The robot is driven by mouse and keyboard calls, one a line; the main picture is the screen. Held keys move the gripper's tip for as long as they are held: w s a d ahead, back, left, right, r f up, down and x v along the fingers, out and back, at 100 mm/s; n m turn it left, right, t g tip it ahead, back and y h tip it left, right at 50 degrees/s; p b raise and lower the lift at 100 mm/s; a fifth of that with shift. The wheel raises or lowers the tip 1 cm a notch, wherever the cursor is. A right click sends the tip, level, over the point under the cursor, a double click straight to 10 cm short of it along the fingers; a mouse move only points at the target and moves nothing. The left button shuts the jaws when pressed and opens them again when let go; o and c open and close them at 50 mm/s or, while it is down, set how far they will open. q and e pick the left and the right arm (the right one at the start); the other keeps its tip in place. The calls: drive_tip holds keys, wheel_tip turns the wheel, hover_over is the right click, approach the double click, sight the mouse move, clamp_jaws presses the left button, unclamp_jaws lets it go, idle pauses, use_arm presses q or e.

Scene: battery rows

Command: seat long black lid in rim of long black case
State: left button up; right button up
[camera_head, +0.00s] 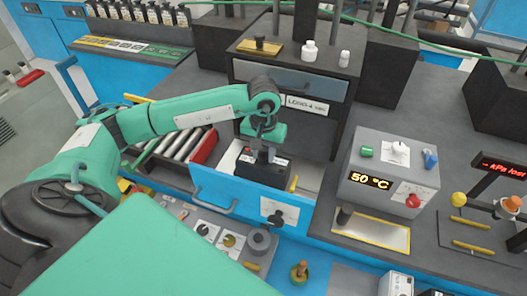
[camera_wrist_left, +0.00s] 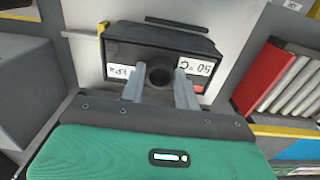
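The long black case (camera_head: 249,178) stands in the open blue-fronted drawer. The long black lid (camera_wrist_left: 150,52) carries white labels and a round dark knob, and shows at the case's top; it also shows in the head view (camera_head: 266,159). My left gripper (camera_head: 263,150) is directly above it, pointing down. In the left wrist view the fingers (camera_wrist_left: 160,88) stand on both sides of the knob, with no clear gap. I cannot tell whether the lid lies inside the rim or slightly above it. My right gripper is not in view.
The blue drawer front (camera_head: 245,199) stands close in front of the case. A red block (camera_head: 205,147) and pale cylinders lie to the left. The grey 50 °C box (camera_head: 388,170) is to the right. The cabinet (camera_head: 285,80) rises behind the drawer.

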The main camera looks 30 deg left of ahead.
use_arm(q)
drive_tip(key=o, duration=0.4)
drive_tip(key=shift+r+p, duration=0.25)
drive_tip(key=shift+p, duration=0.05)
wheel_tip(320, 180, up, 12)
drive_tip(key=b, duration=0.2)
drive_tip(key=shift+f+b, duration=0.15)
drive_tip(key=shift+b, duration=0.25)
